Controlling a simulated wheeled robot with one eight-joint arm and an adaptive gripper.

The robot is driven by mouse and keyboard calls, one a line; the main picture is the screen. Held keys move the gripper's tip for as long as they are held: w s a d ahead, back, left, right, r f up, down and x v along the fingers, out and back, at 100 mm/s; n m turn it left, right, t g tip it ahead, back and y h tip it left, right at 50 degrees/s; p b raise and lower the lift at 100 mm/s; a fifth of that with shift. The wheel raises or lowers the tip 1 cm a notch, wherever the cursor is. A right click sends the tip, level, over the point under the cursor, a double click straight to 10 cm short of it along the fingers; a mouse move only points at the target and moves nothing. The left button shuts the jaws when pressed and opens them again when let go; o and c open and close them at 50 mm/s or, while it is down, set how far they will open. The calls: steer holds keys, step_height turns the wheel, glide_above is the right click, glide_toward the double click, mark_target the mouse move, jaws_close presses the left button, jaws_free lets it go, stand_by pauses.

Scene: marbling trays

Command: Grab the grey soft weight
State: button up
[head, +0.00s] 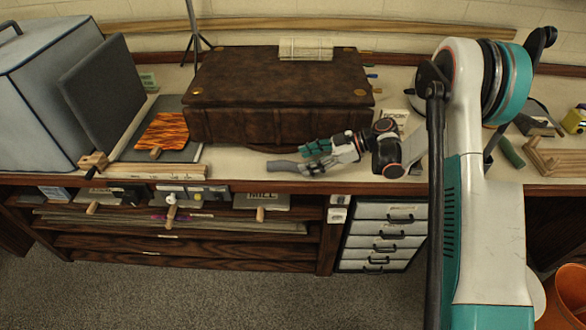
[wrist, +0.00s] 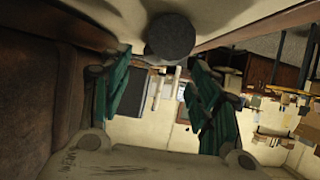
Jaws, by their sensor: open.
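The grey soft weight (head: 283,166) is a small rounded grey roll lying on the bench top near its front edge, in front of the big brown book. In the wrist view its round dark grey end (wrist: 170,37) shows at the top middle, beyond the fingertips. My gripper (head: 308,158) reaches in from the right, low over the bench, with its teal fingers at the weight's right end. In the wrist view my gripper (wrist: 154,68) has its two fingers well apart with nothing between them. Whether a finger touches the weight, I cannot tell.
The large brown leather-bound book (head: 280,95) stands close behind my gripper. An orange marbled sheet (head: 163,131) on a dark board lies to the left. The bench's front edge (head: 260,186) is close below, with shelves and a white drawer unit (head: 383,235) under it.

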mark_target(295, 163)
steer(key=b+x, duration=0.1)
steer(key=x, duration=0.3)
steer(key=shift+r, duration=0.1)
steer(key=shift+r, duration=0.1)
steer(key=shift+c, duration=0.6)
jaws_close()
